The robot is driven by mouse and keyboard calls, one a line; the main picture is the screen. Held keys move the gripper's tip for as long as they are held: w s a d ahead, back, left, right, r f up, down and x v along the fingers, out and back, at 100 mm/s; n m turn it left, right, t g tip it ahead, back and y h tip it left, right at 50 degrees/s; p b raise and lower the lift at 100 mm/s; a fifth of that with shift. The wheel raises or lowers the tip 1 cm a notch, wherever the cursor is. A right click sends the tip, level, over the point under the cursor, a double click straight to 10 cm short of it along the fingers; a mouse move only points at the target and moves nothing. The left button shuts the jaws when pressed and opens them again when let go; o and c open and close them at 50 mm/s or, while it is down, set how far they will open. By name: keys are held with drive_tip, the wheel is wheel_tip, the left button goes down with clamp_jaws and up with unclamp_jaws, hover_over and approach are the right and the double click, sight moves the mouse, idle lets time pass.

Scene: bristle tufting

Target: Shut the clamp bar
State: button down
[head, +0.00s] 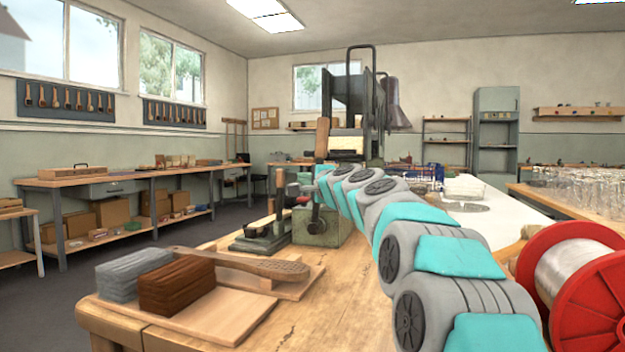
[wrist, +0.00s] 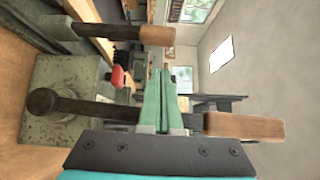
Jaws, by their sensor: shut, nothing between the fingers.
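A green cast machine base (head: 318,236) carries a tall dark lever with a wooden grip (head: 322,135), standing upright. In the wrist view the same lever's wooden grip (wrist: 243,127) and dark rod (wrist: 85,107) run sideways, partly hidden by my fingers and gripper body. A shorter lever with a brown handle (head: 279,190) stands to the left; it also shows in the wrist view (wrist: 157,35). I cannot tell for sure which part is the clamp bar. My gripper (wrist: 170,75) is shut and empty, beside the tall lever; in the head view its fingers are not clear.
A red knob (head: 302,200) sticks out near the base. A brush handle (head: 240,262) and grey and brown bristle blocks (head: 135,273) lie at the bench's front left. A red wire spool (head: 590,285) stands at the right. The wooden bench (head: 330,300) is clear in front.

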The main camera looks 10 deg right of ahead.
sight(280, 196)
drive_tip(key=shift+w+a, duration=0.45)
drive_tip(key=shift+a, duration=0.25)
drive_tip(key=shift+w+a, duration=0.4)
drive_tip(key=shift+a, duration=0.25)
drive_tip(key=shift+r+p, duration=0.2)
drive_tip(key=shift+p, duration=0.35)
